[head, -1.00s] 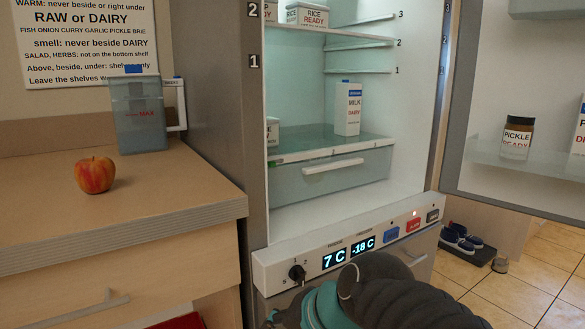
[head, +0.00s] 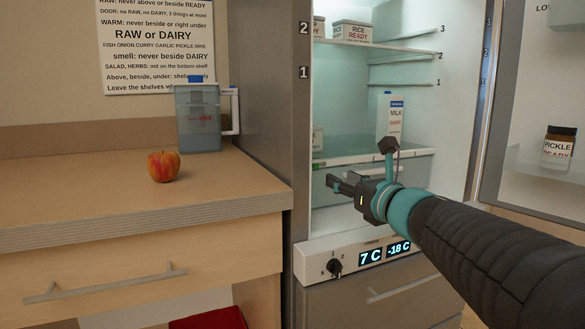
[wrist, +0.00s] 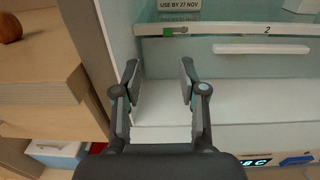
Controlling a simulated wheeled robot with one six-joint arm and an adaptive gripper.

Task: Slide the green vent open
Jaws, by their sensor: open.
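The green vent (wrist: 176,30) is a small green slider at the left end of the pale front strip of the glass shelf (wrist: 225,29), above the drawer. In the head view the vent (head: 318,166) is a tiny green mark left of my gripper. My gripper (head: 359,164) is open and empty in front of the fridge drawer. In the wrist view the fingertips (wrist: 158,70) are spread apart, below the vent and not touching it. The drawer (wrist: 262,70) has a white handle and sits below the strip.
The fridge's left wall (head: 265,110) stands close to the vent. A milk carton (head: 396,118) stands on the glass shelf. The open fridge door (head: 530,120) is at the right, with a pickle jar (head: 558,146). A counter (head: 120,200) with an apple (head: 164,166) is at the left.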

